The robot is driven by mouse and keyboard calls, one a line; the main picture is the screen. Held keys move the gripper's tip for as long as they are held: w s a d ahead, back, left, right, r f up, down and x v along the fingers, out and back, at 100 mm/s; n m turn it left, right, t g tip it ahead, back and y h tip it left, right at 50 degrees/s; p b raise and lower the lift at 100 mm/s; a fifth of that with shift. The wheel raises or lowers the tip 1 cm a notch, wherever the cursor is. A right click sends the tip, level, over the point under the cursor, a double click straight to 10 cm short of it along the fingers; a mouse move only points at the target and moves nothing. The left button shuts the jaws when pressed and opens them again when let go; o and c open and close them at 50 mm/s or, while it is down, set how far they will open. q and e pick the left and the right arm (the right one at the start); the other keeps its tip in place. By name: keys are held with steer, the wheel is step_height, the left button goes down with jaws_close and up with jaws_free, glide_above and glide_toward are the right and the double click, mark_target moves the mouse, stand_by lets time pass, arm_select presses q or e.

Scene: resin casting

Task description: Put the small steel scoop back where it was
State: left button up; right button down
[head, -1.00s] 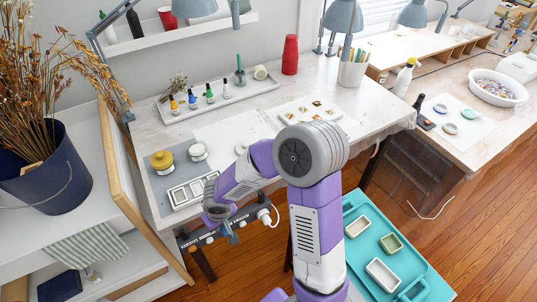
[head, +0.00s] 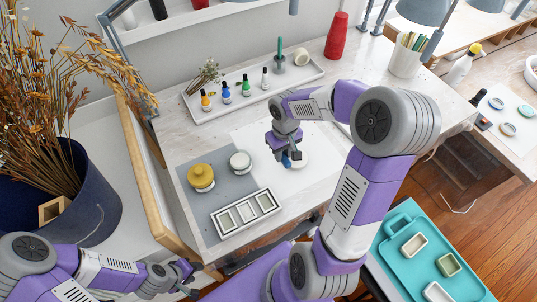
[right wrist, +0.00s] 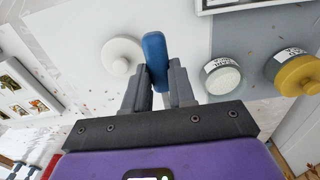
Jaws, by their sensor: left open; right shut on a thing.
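My right gripper (head: 288,154) is over the worktable, shut on a blue handle (right wrist: 154,50). No steel scoop bowl can be made out, so I cannot tell from the pictures that the held thing is the scoop. The handle's blue end also shows below the fingers in the head view (head: 297,155). Beside it is a round white piece (head: 301,160), which has a knob in the right wrist view (right wrist: 122,56). My left gripper (head: 192,279) is open and empty at the lower left, in front of the table.
A yellow-lidded jar (head: 201,178) and a white-topped jar (head: 240,162) stand on the grey mat (head: 195,209). A frame with three compartments (head: 246,214) lies in front. A tray of small bottles (head: 210,114) is behind. A turquoise tray (head: 403,257) is at lower right.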

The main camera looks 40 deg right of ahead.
steer(key=b, duration=0.1)
glide_above(282, 175)
step_height(282, 175, down, 5)
steer(key=shift+s+r, duration=0.1)
step_height(282, 175, down, 4)
steer(key=shift+f+b, duration=0.25)
steer(key=shift+b, duration=0.3)
steer(key=shift+w+f, duration=0.1)
steer(key=shift+w, duration=0.1)
steer(key=shift+f, duration=0.2)
steer(key=c, duration=1.2)
jaws_free()
steer(key=shift+r, duration=0.1)
